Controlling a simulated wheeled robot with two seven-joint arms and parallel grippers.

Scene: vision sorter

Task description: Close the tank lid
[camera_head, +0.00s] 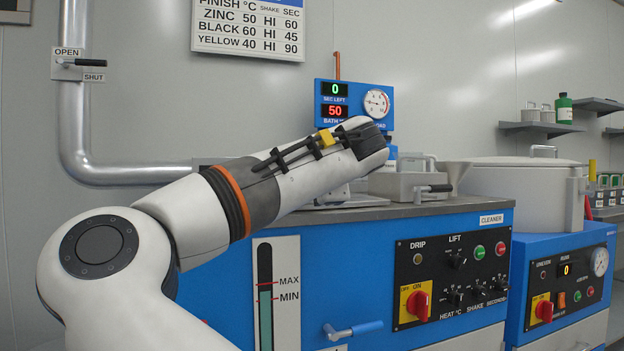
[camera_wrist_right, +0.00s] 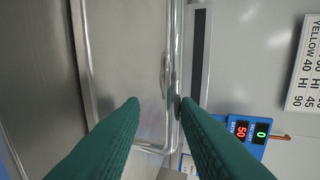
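In the right wrist view, a flat grey metal panel with a shiny rounded rim (camera_wrist_right: 122,50) lies in front of the fingers; it looks like the tank lid, but I cannot tell its tilt. A small pale raised part (camera_wrist_right: 164,75) shows near its right rim. My right gripper (camera_wrist_right: 161,100) has its two dark green fingers apart, with nothing seen held between them. In the head view, the blue tank cabinet (camera_head: 365,250) stands in the middle. My white arm covers much of its top, so the lid is not clear there. No gripper fingers show in the head view.
A display box (camera_head: 335,100) stands behind the cabinet and also shows in the right wrist view (camera_wrist_right: 243,130). A second machine with a grey lidded vessel (camera_head: 520,185) stands at the right. A pipe (camera_head: 76,130) runs along the left wall.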

